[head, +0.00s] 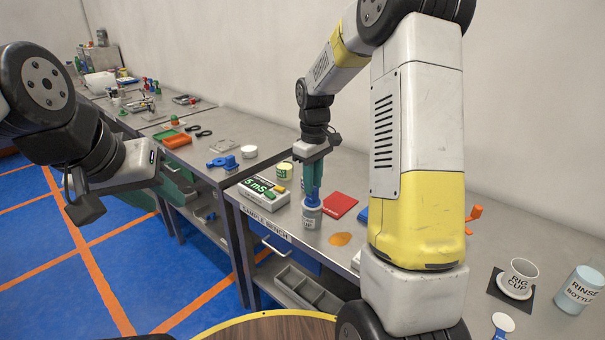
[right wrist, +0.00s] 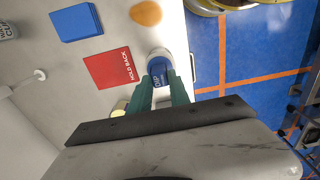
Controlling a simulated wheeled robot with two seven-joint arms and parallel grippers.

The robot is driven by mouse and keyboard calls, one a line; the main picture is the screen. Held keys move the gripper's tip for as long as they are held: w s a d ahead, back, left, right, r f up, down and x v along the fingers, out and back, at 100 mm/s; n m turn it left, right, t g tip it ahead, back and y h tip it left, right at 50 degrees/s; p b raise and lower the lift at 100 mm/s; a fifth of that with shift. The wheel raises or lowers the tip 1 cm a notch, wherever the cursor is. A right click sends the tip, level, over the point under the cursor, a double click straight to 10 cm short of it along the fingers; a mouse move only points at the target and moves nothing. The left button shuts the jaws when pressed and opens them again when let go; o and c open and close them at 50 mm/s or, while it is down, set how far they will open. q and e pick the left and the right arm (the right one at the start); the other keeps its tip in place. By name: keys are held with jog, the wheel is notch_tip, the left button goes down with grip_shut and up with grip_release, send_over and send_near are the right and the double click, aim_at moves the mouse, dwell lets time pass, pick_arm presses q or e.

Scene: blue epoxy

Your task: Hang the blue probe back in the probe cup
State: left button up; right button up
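The blue probe (head: 313,196) is upright between the green fingers of my right gripper (head: 313,178), which is shut on it. In the right wrist view the probe (right wrist: 160,72) shows a printed label between the fingertips (right wrist: 161,82). The probe cup (head: 311,217), a grey cup with a label, stands on the bench directly under the probe. The probe's lower end meets the cup's mouth; how deep it sits is hidden. The cup's pale rim (right wrist: 158,53) shows behind the probe. My left gripper (head: 178,187) is open and empty, out over the aisle left of the bench.
A red card (head: 340,205) and an orange spill (head: 340,239) lie right of the cup. A meter box (head: 262,193) and a green-labelled jar (head: 284,171) stand left and behind. A rig cup (head: 519,277) and rinse bottle (head: 578,288) stand at far right.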

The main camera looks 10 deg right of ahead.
jog(key=o, duration=0.5)
jog(key=shift+r, duration=2.5)
notch_tip(320, 180, up, 8)
